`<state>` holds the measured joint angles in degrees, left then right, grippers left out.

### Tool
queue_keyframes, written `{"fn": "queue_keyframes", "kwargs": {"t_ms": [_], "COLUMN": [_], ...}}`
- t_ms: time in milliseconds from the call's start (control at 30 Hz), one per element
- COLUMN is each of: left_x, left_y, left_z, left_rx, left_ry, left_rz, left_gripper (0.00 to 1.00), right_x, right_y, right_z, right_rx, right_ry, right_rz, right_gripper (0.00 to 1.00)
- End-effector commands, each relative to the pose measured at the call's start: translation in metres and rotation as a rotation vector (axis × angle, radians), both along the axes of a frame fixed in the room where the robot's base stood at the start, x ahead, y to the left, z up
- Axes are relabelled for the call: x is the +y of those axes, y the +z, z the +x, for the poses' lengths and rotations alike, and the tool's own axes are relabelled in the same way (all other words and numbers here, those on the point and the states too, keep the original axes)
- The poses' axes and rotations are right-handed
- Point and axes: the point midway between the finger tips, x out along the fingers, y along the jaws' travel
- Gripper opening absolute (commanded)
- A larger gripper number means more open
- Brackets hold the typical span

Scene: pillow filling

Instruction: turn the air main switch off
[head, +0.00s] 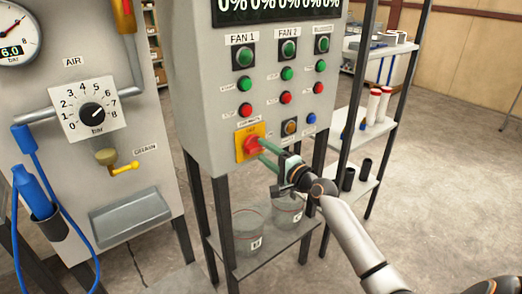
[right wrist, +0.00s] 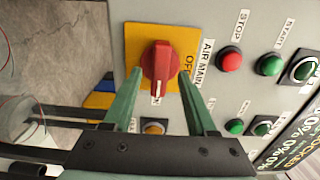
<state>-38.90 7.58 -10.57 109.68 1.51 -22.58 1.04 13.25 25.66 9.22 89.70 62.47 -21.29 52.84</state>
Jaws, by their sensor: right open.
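The air main switch is a red rotary handle (right wrist: 159,66) on a yellow plate (right wrist: 133,38), labelled AIR MAIN in the right wrist view. OFF is printed on the plate's right side there. The handle stands upright in that view, crosswise to the OFF mark. In the head view the switch (head: 250,146) is low on the grey control cabinet, with OFF at the plate's top. My right gripper (right wrist: 161,76) is open, its green fingers on either side of the handle; small gaps seem to show. It reaches the switch from the right in the head view (head: 261,150). My left gripper is out of view.
Green and red buttons (head: 245,110) and an orange button (head: 290,127) sit close by on the cabinet (head: 205,100). A shelf below holds clear buckets (head: 247,232). The air panel (head: 150,110) with dial and blue hose is left; a rack (head: 385,130) stands right.

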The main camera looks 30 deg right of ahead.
Motion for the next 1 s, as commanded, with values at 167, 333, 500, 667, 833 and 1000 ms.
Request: {"fn": "queue_keyframes", "kwargs": {"t_ms": [167, 333, 500, 667, 833, 1000], "left_x": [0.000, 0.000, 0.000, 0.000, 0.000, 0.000], "left_y": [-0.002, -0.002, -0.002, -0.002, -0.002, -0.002], "left_z": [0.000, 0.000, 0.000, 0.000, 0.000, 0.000], "left_rx": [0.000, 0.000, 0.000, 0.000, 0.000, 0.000], "left_ry": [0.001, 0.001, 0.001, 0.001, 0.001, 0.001], "left_rz": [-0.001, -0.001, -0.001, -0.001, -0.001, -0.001], "left_gripper": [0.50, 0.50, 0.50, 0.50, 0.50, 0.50], "right_x": [0.001, 0.001, 0.002, 0.002, 0.002, 0.002], "right_y": [0.000, 0.000, 0.000, 0.000, 0.000, -0.001], "right_z": [0.017, 0.021, 0.022, 0.021, 0.021, 0.021], "right_rx": [-0.001, 0.000, 0.000, 0.000, 0.000, 0.000], "right_ry": [-0.001, -0.001, 0.000, 0.000, 0.000, 0.000], "right_rz": [0.000, 0.000, 0.000, 0.000, 0.000, 0.000], "right_gripper": [0.57, 0.57, 0.57, 0.46, 0.27, 0.08]}}
